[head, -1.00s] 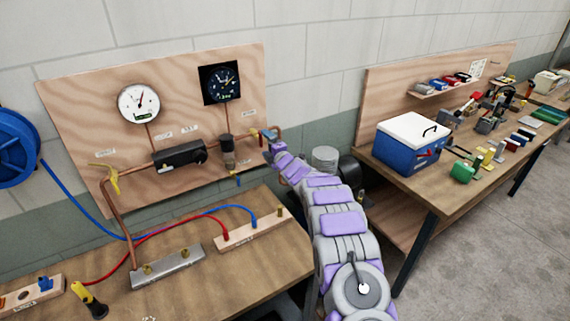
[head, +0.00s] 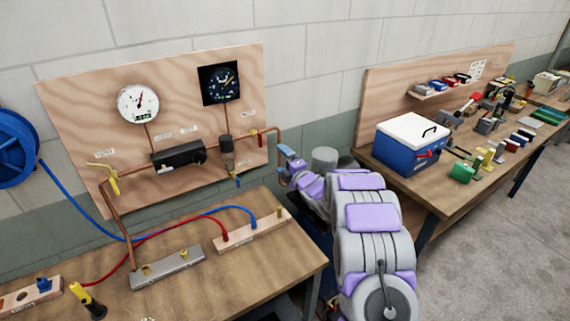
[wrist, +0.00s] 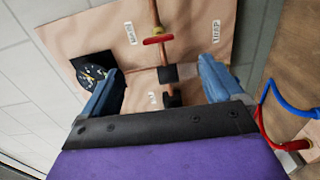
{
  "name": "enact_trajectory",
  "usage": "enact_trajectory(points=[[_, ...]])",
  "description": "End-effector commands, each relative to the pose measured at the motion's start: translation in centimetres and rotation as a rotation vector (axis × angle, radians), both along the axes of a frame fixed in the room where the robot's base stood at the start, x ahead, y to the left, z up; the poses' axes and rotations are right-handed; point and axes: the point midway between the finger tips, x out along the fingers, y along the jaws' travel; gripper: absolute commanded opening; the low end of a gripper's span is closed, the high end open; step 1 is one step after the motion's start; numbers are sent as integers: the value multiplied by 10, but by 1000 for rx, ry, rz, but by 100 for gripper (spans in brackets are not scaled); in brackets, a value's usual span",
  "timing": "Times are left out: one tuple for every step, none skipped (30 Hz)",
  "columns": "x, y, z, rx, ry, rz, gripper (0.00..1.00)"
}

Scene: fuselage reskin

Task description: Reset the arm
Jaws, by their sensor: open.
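My gripper (head: 287,162) is at the end of my grey and purple arm, right of the wooden gauge board (head: 85,105) in the head view. In the wrist view its two blue-grey fingers (wrist: 160,92) are spread apart with nothing held between them. Beyond the fingers stand the copper pipe (wrist: 155,14), a red valve handle (wrist: 158,40) and a black fitting (wrist: 168,98) on the board. In the head view the red handle (head: 260,138) sits on the pipe at the board's right edge, apart from my gripper.
The left bench (head: 240,275) carries a metal manifold (head: 168,269), a wooden strip (head: 250,231) and red and blue hoses. The right bench (head: 420,195) holds a blue box with a white lid (head: 412,140) and many tools. A grey cylinder (head: 323,158) stands behind my arm.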

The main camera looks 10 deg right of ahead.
Motion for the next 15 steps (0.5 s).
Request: enact_trajectory(points=[[-4,-2,0,1,0,-1,94],[-6,-3,0,1,-1,-1,94],[-7,-3,0,2,-2,0,94],[-9,-3,0,2,-2,0,94],[-9,-3,0,2,-2,0,94],[-10,-4,0,2,-3,0,94],[-11,-4,0,2,-3,0,94],[-11,-4,0,2,-3,0,94],[-11,-4,0,2,-3,0,94],[-11,-4,0,2,-3,0,94],[-11,-4,0,2,-3,0,94],[-11,-4,0,1,-3,0,94],[-11,-4,0,2,-2,0,94],[-11,-4,0,1,-2,0,94],[-11,-4,0,2,-2,0,94]])
